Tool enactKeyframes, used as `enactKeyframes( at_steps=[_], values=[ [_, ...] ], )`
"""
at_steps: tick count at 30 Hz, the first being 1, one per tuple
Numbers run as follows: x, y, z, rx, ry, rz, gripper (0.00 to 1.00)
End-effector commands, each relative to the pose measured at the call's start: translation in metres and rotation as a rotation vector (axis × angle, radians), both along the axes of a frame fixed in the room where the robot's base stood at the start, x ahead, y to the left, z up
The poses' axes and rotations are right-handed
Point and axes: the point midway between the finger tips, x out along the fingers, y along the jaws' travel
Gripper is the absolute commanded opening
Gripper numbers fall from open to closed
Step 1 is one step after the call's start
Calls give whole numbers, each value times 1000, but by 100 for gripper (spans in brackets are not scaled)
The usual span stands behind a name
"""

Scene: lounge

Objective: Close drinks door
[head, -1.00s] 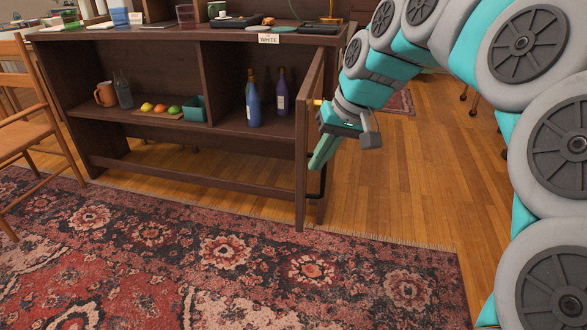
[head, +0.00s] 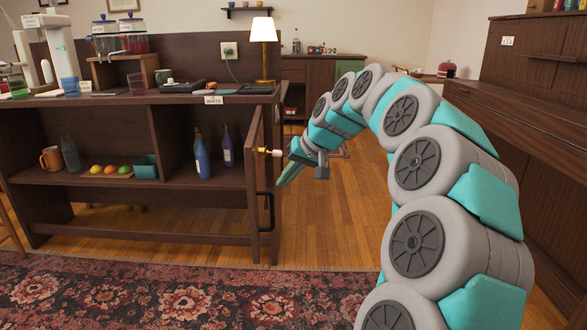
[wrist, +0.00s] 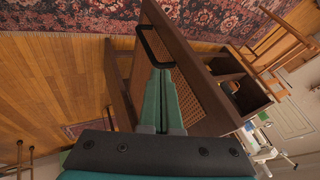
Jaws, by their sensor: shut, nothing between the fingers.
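The drinks door (head: 253,190) stands open at the right end of the dark wooden cabinet (head: 100,192), seen nearly edge-on in the head view. In the wrist view the door (wrist: 205,110) shows a woven cane panel and a black bar handle (wrist: 147,45). The handle also shows in the head view (head: 269,212). My gripper (head: 281,183) is to the right of the door, on its handle side. In the wrist view my gripper's teal fingers (wrist: 161,76) are together, empty, with tips near the handle. I cannot tell whether they touch the door.
Inside the cabinet stand two bottles (head: 202,158), fruit (head: 110,169), a teal box (head: 146,166) and an orange mug (head: 51,159). A lamp (head: 263,45) and glasses stand on top. A patterned rug (head: 170,295) lies in front. Dark furniture (head: 520,110) is at right.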

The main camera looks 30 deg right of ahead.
Motion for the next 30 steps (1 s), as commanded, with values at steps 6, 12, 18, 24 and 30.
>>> enactKeyframes(
  at_steps=[6, 12, 18, 24, 30],
  values=[
    [21, 17, -20, -1, -1, 1, 0],
    [32, 36, -20, -2, -3, 0, 0],
    [35, 41, -20, -1, -3, 0, 0],
    [35, 41, -20, -1, -3, -1, 0],
    [35, 44, -20, -2, -1, -5, 0]
  ],
)
